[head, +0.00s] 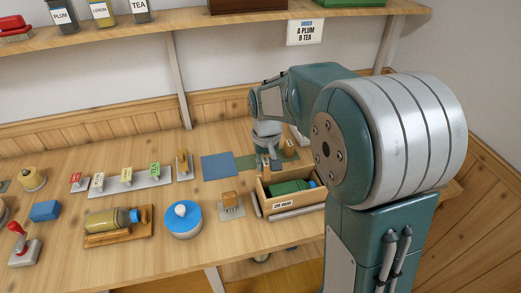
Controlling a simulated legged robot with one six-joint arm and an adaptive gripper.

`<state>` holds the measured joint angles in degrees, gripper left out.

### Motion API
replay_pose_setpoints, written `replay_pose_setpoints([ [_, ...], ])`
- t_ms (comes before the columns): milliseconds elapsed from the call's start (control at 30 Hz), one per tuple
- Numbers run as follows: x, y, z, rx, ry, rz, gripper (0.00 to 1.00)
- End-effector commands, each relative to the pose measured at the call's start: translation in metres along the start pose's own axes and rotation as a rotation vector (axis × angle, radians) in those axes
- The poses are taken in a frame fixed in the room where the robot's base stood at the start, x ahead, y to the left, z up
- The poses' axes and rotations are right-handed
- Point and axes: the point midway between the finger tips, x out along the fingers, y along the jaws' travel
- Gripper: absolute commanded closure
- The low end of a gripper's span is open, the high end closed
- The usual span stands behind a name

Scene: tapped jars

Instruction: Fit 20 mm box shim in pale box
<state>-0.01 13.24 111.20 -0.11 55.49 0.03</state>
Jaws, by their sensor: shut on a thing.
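The pale box (284,211) is an open wooden box with a label on its front, at the right of the bench. A green bottle-like jar with a blue end (292,187) lies inside it. My gripper (268,163) points down at the back left of the box, by its rear rim. It is shut on a small piece, taken to be the 20 mm box shim, which is mostly hidden by the fingers. I cannot tell whether the piece touches the box.
Left of the box are a brown block on a grey plate (231,202), a blue round pad with a white knob (183,220) and a jar on a wooden cradle (113,221). A flat blue mat (217,166) lies behind. A shelf with jars (180,20) hangs above.

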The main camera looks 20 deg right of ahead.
Motion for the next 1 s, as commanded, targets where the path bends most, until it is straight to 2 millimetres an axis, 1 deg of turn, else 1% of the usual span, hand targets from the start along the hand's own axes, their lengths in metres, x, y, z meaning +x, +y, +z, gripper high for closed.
replay_pose_setpoints([
  [167,0.004,0.001,0.0,0.001,-0.002,0.0,1.0],
  [1000,0.061,0.0,-0.001,0.001,-0.002,0.0,1.0],
])
